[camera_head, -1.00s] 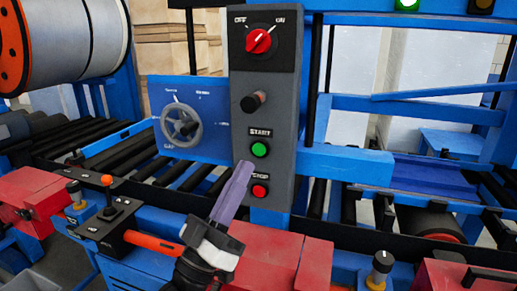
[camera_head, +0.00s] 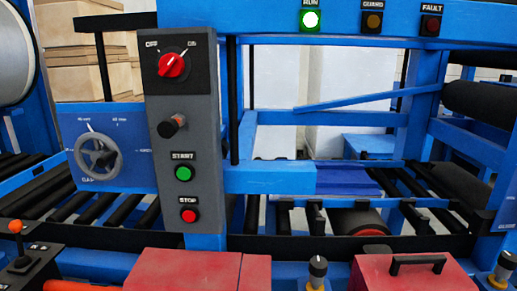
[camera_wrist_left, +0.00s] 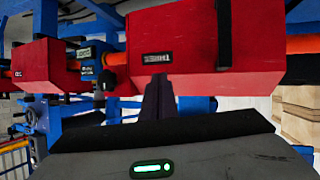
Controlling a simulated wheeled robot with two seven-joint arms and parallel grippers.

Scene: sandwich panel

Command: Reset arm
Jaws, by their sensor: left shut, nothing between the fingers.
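My left gripper (camera_wrist_left: 158,100) shows in the left wrist view with its purple-grey fingers together and nothing between them. It points toward a red box (camera_wrist_left: 180,45) with a small dark label; I cannot tell whether they touch. The left gripper is out of the head view. The right gripper shows in neither current view. In the head view the grey control panel (camera_head: 184,135) stands upright, with a red OFF/ON knob (camera_head: 174,65), a black knob (camera_head: 171,126), a green START button (camera_head: 183,174) and a red STOP button (camera_head: 189,216).
A blue plate with a handwheel (camera_head: 98,156) is left of the panel. The green RUN light (camera_head: 310,20) is lit above. Red boxes (camera_head: 185,270) and a black knob on a yellow base (camera_head: 317,268) line the front. Black rollers (camera_head: 125,205) run behind.

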